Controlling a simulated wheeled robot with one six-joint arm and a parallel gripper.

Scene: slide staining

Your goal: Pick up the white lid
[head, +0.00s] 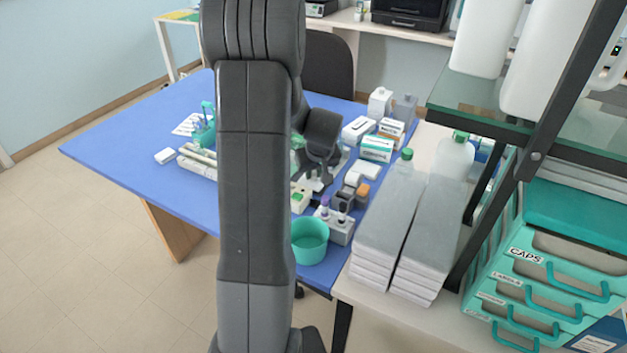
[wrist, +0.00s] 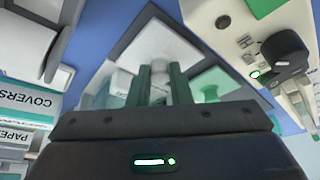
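My gripper (wrist: 160,80) shows in the wrist view as two dark green fingers a short gap apart. A greyish white part of something shows between the fingers. I cannot tell whether this is the white lid, or whether the fingers touch it. In the head view my arm (head: 253,180) hides the middle of the blue table, and the fingers cannot be made out there.
The blue table (head: 115,160) holds a green bowl (head: 310,241), a tube rack (head: 340,230) and several cartons (head: 377,148) at the right. Shelves and teal drawers (head: 540,290) bound the right side.

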